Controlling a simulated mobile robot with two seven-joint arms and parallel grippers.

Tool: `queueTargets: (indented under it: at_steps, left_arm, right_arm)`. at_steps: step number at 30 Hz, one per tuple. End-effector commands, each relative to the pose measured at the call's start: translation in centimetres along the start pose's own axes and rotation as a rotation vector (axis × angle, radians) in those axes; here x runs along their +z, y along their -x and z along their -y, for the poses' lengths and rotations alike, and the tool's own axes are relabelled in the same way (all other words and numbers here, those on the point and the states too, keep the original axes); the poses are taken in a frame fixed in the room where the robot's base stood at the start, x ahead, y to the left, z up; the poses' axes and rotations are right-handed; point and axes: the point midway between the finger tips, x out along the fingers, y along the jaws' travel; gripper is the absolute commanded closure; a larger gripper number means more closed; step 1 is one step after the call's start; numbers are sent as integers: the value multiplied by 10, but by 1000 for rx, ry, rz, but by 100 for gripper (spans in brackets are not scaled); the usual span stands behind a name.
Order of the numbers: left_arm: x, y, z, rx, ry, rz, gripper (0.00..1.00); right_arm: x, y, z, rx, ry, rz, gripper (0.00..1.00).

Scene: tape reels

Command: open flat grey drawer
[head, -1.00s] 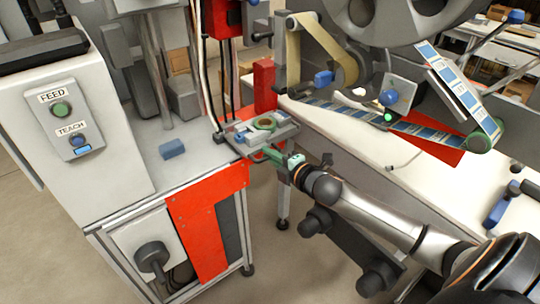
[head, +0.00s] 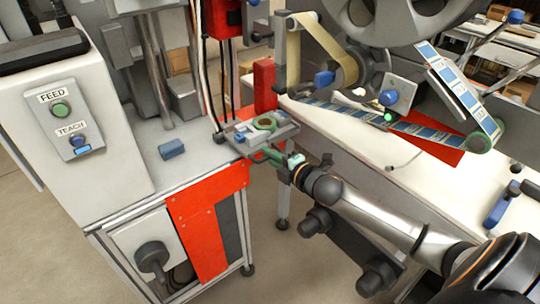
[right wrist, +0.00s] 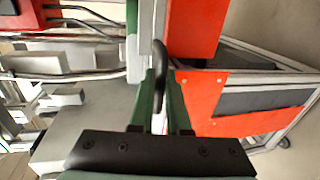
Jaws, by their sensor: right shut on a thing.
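The flat grey drawer (head: 287,131) shows in the head view at the right edge of the machine's bench, with a green ring and a small blue block on it. My right gripper (head: 266,154) is at the drawer's front, its arm coming in from the lower right. In the right wrist view, the dark curved handle (right wrist: 160,62) passes between the green fingers of my right gripper (right wrist: 160,92), which is shut on it. The fingers and wrist hide part of the drawer front. My left gripper is not in view.
A blue block (head: 171,149) lies on the grey bench top. A red post (head: 264,85) stands behind the drawer, and a red panel (head: 205,225) covers the bench front. A white table (head: 350,135) is at the right. Open floor lies below the drawer.

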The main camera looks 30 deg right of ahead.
Motion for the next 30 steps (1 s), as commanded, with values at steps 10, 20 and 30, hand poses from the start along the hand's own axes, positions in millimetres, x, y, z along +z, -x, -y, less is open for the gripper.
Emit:
queueTargets:
  at_steps: [10, 20, 30]
  left_arm:
    - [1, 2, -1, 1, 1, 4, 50]
    - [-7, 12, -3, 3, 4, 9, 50]
    - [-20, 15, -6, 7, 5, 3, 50]
  right_arm:
    - [-4, 0, 1, -3, -2, -1, 100]
    - [-57, 1, -2, -1, -8, -5, 100]
    - [-141, 1, -2, -1, -8, -5, 100]
